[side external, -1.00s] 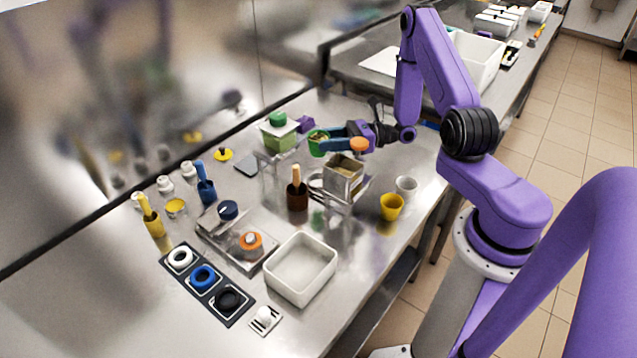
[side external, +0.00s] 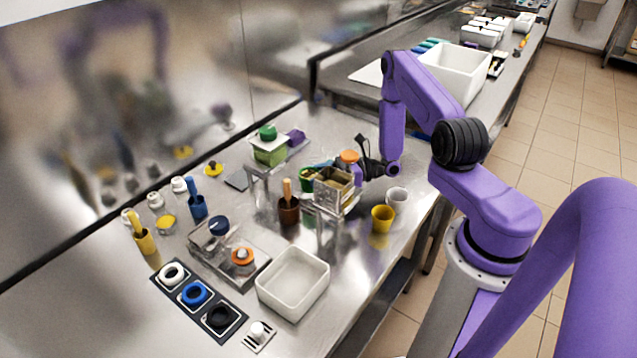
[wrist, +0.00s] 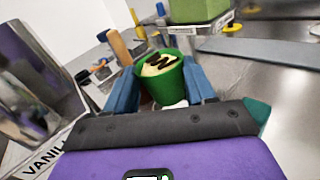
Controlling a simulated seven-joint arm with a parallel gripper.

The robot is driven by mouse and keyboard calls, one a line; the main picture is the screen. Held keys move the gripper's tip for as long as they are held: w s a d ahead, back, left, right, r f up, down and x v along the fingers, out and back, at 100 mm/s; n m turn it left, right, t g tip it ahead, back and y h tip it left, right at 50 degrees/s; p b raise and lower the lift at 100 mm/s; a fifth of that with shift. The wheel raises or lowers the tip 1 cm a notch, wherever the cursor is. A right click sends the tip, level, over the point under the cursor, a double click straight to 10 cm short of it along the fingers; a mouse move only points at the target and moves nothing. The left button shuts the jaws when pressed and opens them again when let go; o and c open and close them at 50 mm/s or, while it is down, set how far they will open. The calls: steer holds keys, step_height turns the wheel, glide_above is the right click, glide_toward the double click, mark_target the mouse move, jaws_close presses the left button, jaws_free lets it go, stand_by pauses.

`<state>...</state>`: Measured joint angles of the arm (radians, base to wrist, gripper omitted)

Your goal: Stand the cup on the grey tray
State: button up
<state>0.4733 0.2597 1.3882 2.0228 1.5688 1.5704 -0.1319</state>
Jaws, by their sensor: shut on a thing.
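My gripper (wrist: 165,92) is shut on a green cup (wrist: 160,82), with a blue finger on each side of it. The cup is close to upright, with pale yellow contents and a dark stripe on top. In the side view the cup (side external: 306,180) shows only in part, behind a metal tin, and my gripper (side external: 318,170) is mostly hidden there too. I cannot tell whether the cup's base touches anything. A flat dark grey tray (side external: 237,183) lies on the counter left of the cup. A long grey flat piece (wrist: 270,50) shows at the right in the wrist view.
The metal tin (side external: 332,192) on its stand is close in front of the cup. A yellow cup (side external: 382,219) and white cup (side external: 397,198) stand right. A white bin (side external: 293,283) is in front.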

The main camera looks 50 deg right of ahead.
steer(key=shift+f, duration=1.15)
steer(key=shift+f, duration=0.2)
steer(key=o, duration=1)
steer(key=shift+o, duration=0.2)
steer(key=v, duration=1.6)
steer(key=shift+s+d+f, duration=0.2)
steer(key=shift+d+f, duration=0.05)
steer(key=shift+o, duration=0.4)
steer(key=shift+s+d, duration=0.3)
